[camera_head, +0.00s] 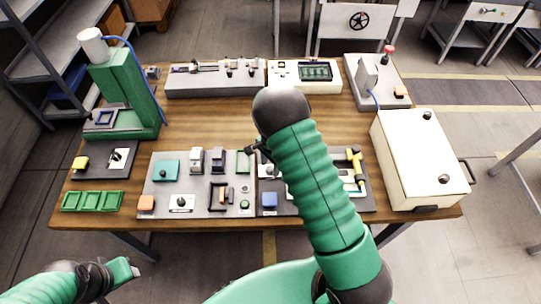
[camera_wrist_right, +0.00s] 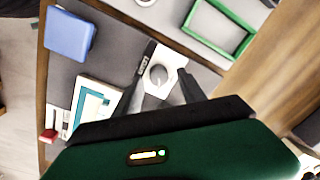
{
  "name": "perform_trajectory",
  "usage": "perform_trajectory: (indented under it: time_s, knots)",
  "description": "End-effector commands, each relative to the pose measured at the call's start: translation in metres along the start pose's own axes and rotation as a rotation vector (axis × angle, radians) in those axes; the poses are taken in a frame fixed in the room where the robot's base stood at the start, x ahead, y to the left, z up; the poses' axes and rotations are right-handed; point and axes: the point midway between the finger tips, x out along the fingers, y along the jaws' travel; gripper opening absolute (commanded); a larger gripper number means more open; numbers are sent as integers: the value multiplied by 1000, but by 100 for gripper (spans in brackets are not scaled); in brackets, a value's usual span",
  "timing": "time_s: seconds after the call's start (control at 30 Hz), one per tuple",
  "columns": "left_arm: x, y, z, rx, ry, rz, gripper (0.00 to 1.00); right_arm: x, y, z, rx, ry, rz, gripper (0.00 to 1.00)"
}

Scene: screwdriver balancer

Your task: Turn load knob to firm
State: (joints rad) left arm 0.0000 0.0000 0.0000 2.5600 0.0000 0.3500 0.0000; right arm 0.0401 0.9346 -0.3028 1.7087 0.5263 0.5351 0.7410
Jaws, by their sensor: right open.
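The round grey load knob (camera_wrist_right: 158,75) shows in the right wrist view, on a dark panel with a small label beside it. My right gripper (camera_wrist_right: 163,72) is open, with its two dark fingers on either side of the knob. Whether they touch it I cannot tell. In the head view my right gripper (camera_head: 258,148) is small and dark over the back edge of the dark grey panel (camera_head: 310,207). My own arm hides part of this panel, and I cannot make out the knob there. My left gripper (camera_head: 126,271) is at the lower left, off the table.
A blue block (camera_head: 269,200) and a yellow-handled tool (camera_head: 355,166) are on the same panel. A panel with several fixtures (camera_head: 160,187) lies to the left. A white case (camera_head: 415,160) stands at the right. A green press (camera_head: 125,90) stands at the back left.

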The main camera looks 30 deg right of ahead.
Motion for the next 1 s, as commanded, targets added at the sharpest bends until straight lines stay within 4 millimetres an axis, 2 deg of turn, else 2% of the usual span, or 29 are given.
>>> perform_trajectory:
  time_s: [0.4,0.5,0.7,1.0]
  knots:
    - [6,0,2,0,0,0,36,-115,-3,1,-2,1,-6,48]
    - [7,0,2,0,0,0,36,-136,-2,0,0,0,-3,48]
    - [7,0,2,0,0,0,36,-156,-2,1,0,-1,0,48]
    - [7,0,2,0,0,0,36,-157,-2,0,0,-1,1,48]
